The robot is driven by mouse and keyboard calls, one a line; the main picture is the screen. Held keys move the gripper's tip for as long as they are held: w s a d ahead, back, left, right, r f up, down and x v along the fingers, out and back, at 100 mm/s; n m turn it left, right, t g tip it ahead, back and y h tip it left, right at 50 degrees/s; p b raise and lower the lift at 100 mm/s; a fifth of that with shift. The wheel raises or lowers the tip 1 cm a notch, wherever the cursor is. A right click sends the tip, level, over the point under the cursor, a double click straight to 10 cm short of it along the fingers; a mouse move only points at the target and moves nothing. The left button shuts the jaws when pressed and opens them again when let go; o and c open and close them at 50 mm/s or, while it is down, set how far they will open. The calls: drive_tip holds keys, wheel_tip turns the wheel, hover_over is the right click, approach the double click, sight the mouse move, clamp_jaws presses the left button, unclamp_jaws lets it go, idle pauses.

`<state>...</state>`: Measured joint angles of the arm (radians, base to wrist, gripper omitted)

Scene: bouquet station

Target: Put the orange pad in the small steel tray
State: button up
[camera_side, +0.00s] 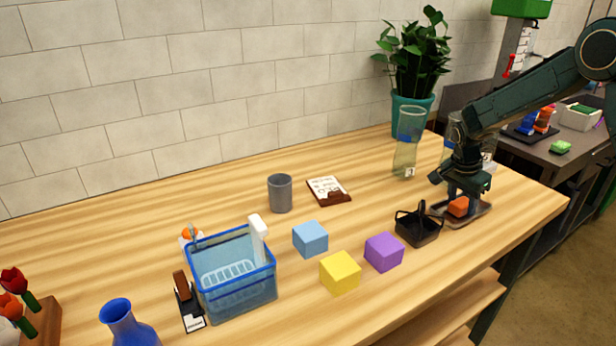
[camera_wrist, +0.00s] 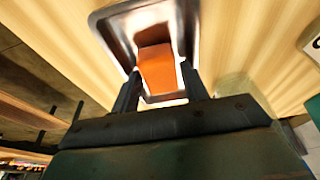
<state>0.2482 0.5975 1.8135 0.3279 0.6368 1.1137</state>
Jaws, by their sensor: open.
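The orange pad (camera_side: 458,206) sits within the small steel tray (camera_side: 479,211) at the right end of the table. In the wrist view the pad (camera_wrist: 157,70) lies inside the rim of the tray (camera_wrist: 109,20), towards its near end. My gripper (camera_side: 459,196) is right above the pad, pointing down. In the wrist view its fingers (camera_wrist: 160,88) are on either side of the pad's near part. The jaws are open. I cannot tell whether a finger touches the pad. The pad's underside is hidden.
A black basket (camera_side: 417,230) stands just left of the tray. Tall glass vases (camera_side: 406,150) and a potted plant (camera_side: 414,65) stand behind. Purple (camera_side: 384,252), yellow (camera_side: 340,273) and blue (camera_side: 310,239) cubes sit further left, near a blue crate (camera_side: 236,300). The table's right edge is close.

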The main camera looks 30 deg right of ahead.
drive_tip(key=v, duration=1.2)
drive_tip(key=shift+r, duration=0.2)
idle(0.4)
drive_tip(key=s+a+r+n+t+y, duration=0.1)
drive_tip(key=s+a+r+n+t, duration=0.1)
drive_tip(key=s+a+r+n, duration=0.4)
drive_tip(key=s+a+r+n+t, duration=0.1)
drive_tip(key=s+a+r+n, duration=0.25)
drive_tip(key=s, duration=0.35)
drive_tip(key=s+a+n+t+y, duration=0.1)
drive_tip(key=s+a+n, duration=0.1)
drive_tip(key=s+n, duration=0.2)
drive_tip(key=s+a+f+n+t+y, duration=0.1)
drive_tip(key=s+a+n, duration=0.2)
drive_tip(key=s, duration=0.6)
drive_tip(key=shift+a+n+t, duration=0.3)
drive_tip(key=shift+a+n, duration=0.05)
drive_tip(key=shift+n, duration=0.4)
drive_tip(key=shift+f, duration=0.1)
